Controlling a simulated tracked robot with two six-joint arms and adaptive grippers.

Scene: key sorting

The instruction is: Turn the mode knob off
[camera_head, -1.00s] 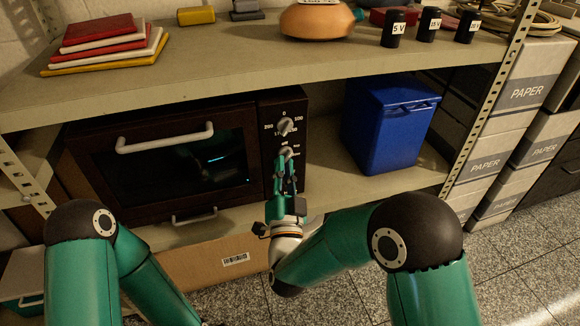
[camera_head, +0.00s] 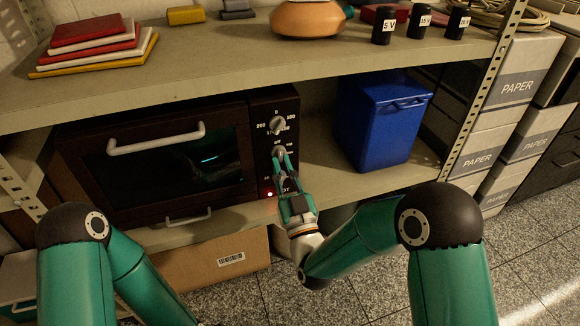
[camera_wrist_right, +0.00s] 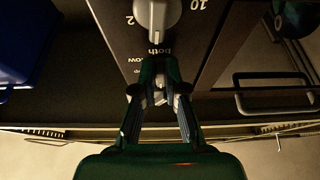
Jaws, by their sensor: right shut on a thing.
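The mode knob (camera_head: 279,152) is the grey knob below the top knob on the dark oven's control panel. My right gripper (camera_head: 281,158) comes up from below and is shut on it. In the right wrist view the gripper (camera_wrist_right: 160,90) has its fingertips around a small part of the grey knob (camera_wrist_right: 160,98). The fingers hide most of the knob, so I cannot read its setting. The label "both" shows close to the fingertips in that view. My left gripper is out of view; only my left arm shows.
The top knob (camera_head: 277,125) sits just above. Another grey knob (camera_wrist_right: 157,12) shows in the right wrist view. A red light (camera_head: 270,194) glows low on the panel. The oven door handle (camera_head: 157,139) is left, a blue bin (camera_head: 385,122) right, and the shelf (camera_head: 250,65) overhead.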

